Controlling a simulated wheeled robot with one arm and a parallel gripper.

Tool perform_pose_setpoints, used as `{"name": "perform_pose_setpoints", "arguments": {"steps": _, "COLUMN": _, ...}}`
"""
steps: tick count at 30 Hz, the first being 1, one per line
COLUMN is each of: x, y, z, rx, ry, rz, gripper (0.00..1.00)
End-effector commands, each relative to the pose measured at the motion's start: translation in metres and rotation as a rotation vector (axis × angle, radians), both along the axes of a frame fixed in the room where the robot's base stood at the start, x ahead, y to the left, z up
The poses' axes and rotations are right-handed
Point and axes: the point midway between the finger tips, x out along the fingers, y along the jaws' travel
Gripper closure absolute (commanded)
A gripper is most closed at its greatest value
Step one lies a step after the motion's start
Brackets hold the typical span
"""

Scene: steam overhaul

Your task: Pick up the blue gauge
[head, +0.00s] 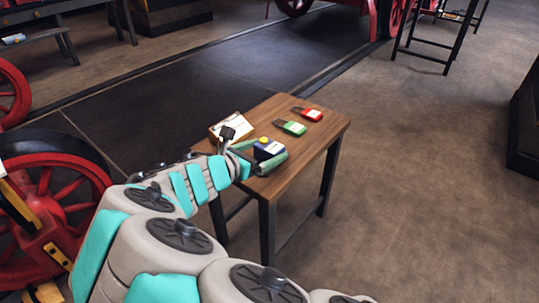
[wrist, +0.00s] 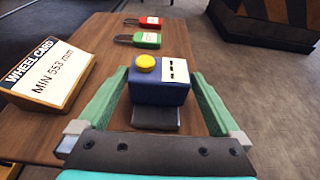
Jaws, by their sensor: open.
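The blue gauge (wrist: 158,92) is a small blue box with a yellow round button on top and a white label with black marks. It stands on the wooden table near its front edge, on or against a dark grey block. It also shows in the head view (head: 267,150), partly covered by my gripper. My gripper (wrist: 156,88) is open, with one green finger on each side of the blue gauge. The right finger looks very close to it; I cannot tell whether it touches. In the head view my gripper (head: 262,157) is over the table's near end.
The wooden table (head: 318,133) also holds a green padlock (head: 291,127), a red padlock (head: 308,113) and a wheel card (wrist: 46,72) left of the gauge. A red spoked wheel (head: 60,200) stands left of my arm. The floor right of the table is clear.

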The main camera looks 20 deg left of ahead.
Motion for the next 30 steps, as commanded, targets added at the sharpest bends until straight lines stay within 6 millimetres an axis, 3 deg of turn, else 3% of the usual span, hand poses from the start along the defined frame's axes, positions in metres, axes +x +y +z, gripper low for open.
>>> {"name": "perform_pose_setpoints", "arguments": {"steps": 12, "x": 0.041, "y": -0.017, "z": -0.020, "rx": 0.001, "ry": 0.001, "rz": -0.003, "gripper": 0.00}}
{"name": "perform_pose_setpoints", "arguments": {"steps": 22, "x": 0.046, "y": -0.018, "z": -0.021, "rx": 0.002, "ry": 0.000, "rz": 0.000, "gripper": 0.00}}
{"name": "perform_pose_setpoints", "arguments": {"steps": 30, "x": 0.046, "y": -0.018, "z": -0.021, "rx": 0.002, "ry": 0.000, "rz": 0.000, "gripper": 0.30}}
